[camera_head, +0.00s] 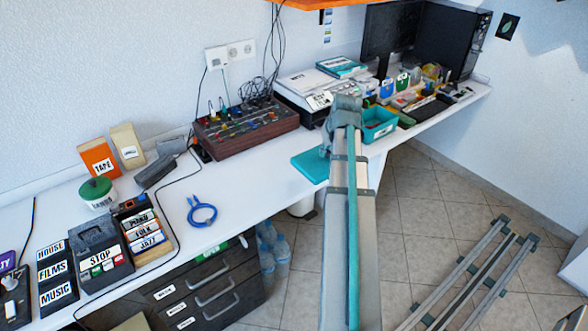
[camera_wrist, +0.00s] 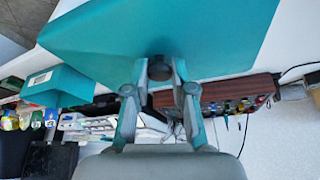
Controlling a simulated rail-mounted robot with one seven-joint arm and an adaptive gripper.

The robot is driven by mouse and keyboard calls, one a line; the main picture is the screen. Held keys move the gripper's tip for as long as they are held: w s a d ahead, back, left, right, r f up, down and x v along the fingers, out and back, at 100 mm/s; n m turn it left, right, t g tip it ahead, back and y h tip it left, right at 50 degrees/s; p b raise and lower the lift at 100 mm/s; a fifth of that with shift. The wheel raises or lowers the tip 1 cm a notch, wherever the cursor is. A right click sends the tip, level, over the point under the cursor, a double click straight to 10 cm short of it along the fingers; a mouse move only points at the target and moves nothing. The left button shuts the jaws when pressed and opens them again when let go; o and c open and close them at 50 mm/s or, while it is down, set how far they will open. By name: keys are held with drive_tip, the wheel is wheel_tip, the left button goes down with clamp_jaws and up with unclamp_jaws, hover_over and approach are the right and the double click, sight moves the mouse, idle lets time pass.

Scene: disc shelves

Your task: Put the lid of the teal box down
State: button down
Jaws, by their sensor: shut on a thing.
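The teal lid (camera_head: 308,166) is a flat square panel, low over or on the white table's front edge in the head view; I cannot tell if it touches the table. In the wrist view the lid (camera_wrist: 225,35) fills the upper part, with a dark round knob (camera_wrist: 159,68) at its near edge. My gripper (camera_wrist: 160,76) is shut on this knob. In the head view my arm hides most of the gripper. The open teal box (camera_head: 379,130) stands on the table to the right of the lid; it also shows at left in the wrist view (camera_wrist: 58,88).
The white table (camera_head: 255,185) has free room left of the lid. A brown mixer box (camera_head: 245,130) stands behind. Blue cable (camera_head: 203,213) lies to the left. A printer (camera_head: 305,92), a monitor (camera_head: 390,30) and small containers stand towards the back right.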

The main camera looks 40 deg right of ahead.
drive_tip(key=w+f, duration=0.2)
drive_tip(key=w, duration=0.2)
drive_tip(key=w+d+f+p, duration=0.1)
drive_tip(key=w+f, duration=0.2)
drive_tip(key=w, duration=0.1)
drive_tip(key=w+f, duration=0.3)
drive_tip(key=w, duration=0.1)
drive_tip(key=shift+w+d+f+p, duration=0.15)
drive_tip(key=shift+w+d+p, duration=0.1)
drive_tip(key=shift+p, duration=0.1)
drive_tip(key=shift+w+f, duration=0.4)
drive_tip(key=shift+f, duration=0.15)
drive_tip(key=shift+w+f+p, duration=0.2)
drive_tip(key=shift+f+p, duration=0.3)
drive_tip(key=shift+f, duration=1.3)
drive_tip(key=c, duration=1)
unclamp_jaws()
drive_tip(key=shift+f, duration=0.15)
drive_tip(key=b+v, duration=0.1)
drive_tip(key=v, duration=1.1)
drive_tip(key=shift+r, duration=0.25)
